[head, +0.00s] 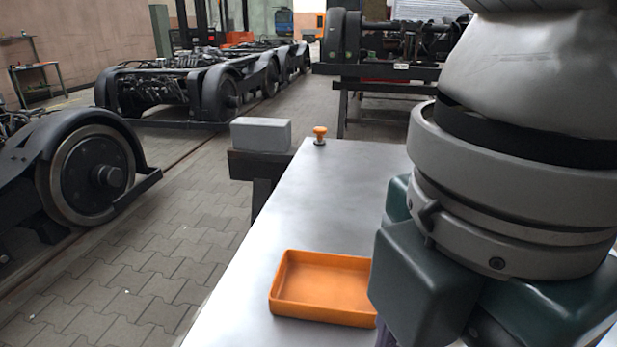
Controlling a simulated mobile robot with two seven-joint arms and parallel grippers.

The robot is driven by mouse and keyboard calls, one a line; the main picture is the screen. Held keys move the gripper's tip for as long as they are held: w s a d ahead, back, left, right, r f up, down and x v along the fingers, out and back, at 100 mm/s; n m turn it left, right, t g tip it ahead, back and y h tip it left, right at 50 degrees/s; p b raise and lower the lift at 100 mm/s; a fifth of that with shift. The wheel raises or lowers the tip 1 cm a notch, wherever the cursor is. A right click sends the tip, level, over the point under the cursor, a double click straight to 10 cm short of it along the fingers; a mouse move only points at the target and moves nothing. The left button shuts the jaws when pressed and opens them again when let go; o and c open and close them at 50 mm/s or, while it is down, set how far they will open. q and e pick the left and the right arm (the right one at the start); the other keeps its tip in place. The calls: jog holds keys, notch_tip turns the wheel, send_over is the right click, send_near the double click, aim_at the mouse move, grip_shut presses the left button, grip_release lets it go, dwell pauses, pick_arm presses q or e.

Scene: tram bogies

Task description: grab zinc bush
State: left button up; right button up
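I see no zinc bush in the head view; my arm hides much of the table's right side. A large grey arm, my right one, comes in from the upper right. Its dark green gripper body (430,275) hangs over the table, just right of the orange tray. Its fingertips do not show, so I cannot tell whether it is open or what it holds. My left gripper is out of view.
The metal table (325,205) bears an empty-looking orange tray (322,314) and a small orange knob-like piece (320,134) at its far end. A grey block (261,134) sits on a dark support beyond its left edge. Wheeled bogies (95,175) stand left.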

jog(key=f, duration=0.4)
jog(key=w+f+b, duration=0.1)
jog(key=shift+f, duration=0.4)
grip_shut()
jog(key=shift+a, duration=0.1)
